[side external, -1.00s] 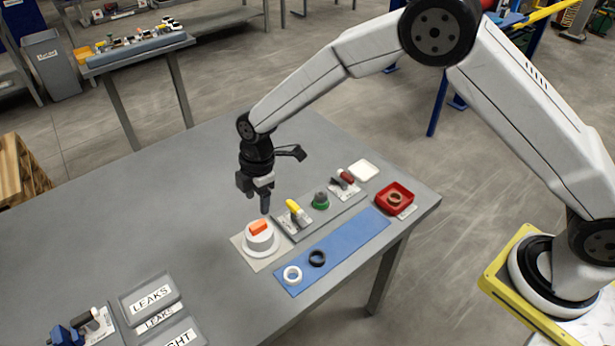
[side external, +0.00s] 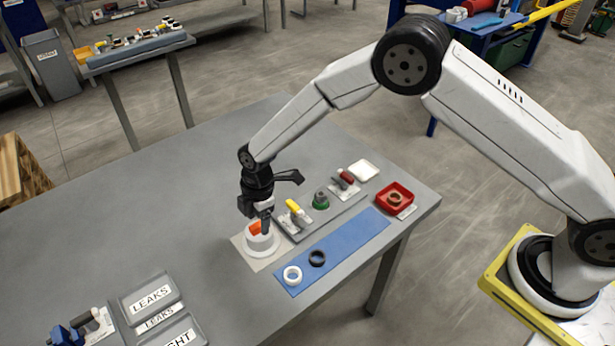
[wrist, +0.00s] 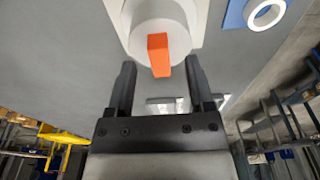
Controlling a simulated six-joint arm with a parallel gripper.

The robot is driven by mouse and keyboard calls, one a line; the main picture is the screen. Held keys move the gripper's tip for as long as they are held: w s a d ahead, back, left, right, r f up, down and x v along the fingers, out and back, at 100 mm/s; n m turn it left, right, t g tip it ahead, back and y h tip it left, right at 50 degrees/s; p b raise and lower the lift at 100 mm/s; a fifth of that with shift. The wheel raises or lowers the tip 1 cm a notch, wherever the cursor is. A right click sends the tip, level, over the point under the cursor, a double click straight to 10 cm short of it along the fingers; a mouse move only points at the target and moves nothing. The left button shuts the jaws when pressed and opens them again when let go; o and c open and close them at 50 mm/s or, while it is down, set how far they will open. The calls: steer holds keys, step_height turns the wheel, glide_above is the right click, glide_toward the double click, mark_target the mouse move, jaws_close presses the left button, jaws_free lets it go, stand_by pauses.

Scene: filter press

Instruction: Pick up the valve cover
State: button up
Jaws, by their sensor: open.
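The valve cover is not labelled; I take it to be the white round piece (side external: 262,242) with an orange block-shaped handle (side external: 254,228) on top. It stands on a light square mat (side external: 243,252) on the grey table. In the wrist view the orange handle (wrist: 158,54) lies between and slightly beyond the fingertips, on the white round top (wrist: 182,32). My gripper (side external: 262,226) points down over the piece, with its fingers at the handle's height. In the wrist view my gripper (wrist: 160,72) is open, a finger on each side of the handle with gaps. Contact is not visible.
A blue strip (side external: 345,243) holds a white ring (side external: 292,275) and a black ring (side external: 317,258). A grey tray beside it holds a yellow-handled tool (side external: 293,207) and a green-based part (side external: 321,200). A red tray (side external: 396,197) stands right. The table's left middle is clear.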

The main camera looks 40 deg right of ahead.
steer(key=shift+a+f, duration=0.1)
steer(key=shift+f, duration=0.55)
jaws_close()
